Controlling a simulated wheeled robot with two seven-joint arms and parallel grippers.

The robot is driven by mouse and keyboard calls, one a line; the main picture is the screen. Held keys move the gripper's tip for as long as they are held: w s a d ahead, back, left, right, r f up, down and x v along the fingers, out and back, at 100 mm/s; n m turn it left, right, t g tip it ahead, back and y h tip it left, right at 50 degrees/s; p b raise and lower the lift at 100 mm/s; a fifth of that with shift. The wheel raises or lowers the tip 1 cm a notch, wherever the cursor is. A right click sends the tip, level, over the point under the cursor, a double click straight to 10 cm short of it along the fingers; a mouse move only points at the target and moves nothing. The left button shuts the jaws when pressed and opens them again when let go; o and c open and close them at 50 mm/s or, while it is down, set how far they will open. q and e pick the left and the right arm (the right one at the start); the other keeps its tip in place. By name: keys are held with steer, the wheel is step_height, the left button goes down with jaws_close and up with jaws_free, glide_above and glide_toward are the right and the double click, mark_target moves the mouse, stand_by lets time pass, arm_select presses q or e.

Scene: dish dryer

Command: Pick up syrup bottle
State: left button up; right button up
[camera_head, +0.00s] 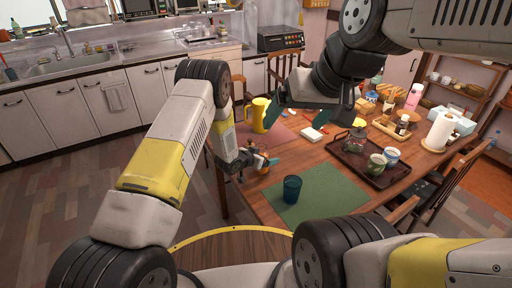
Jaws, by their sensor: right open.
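A small dark bottle with a pale label (402,123), which may be the syrup bottle, stands on the right part of the wooden table (262,192). It is too small to read. My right gripper (302,107) hangs over the middle of the table, left of this bottle and apart from it. Its two fingers are spread, and nothing shows between them. My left gripper (250,161) is low at the table's left edge, beside a small orange and dark item. I cannot tell whether its jaws hold that item.
A yellow pitcher (260,115) stands behind my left gripper. A dark tray (347,155) holds a teapot and cups. A paper roll (439,131) and pink bottle (413,96) are at the right.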

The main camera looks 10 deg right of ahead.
arm_select(q)
steer(key=shift+w+d+f, duration=0.15)
jaws_close()
stand_by(0.4)
steer(key=shift+r, duration=0.2)
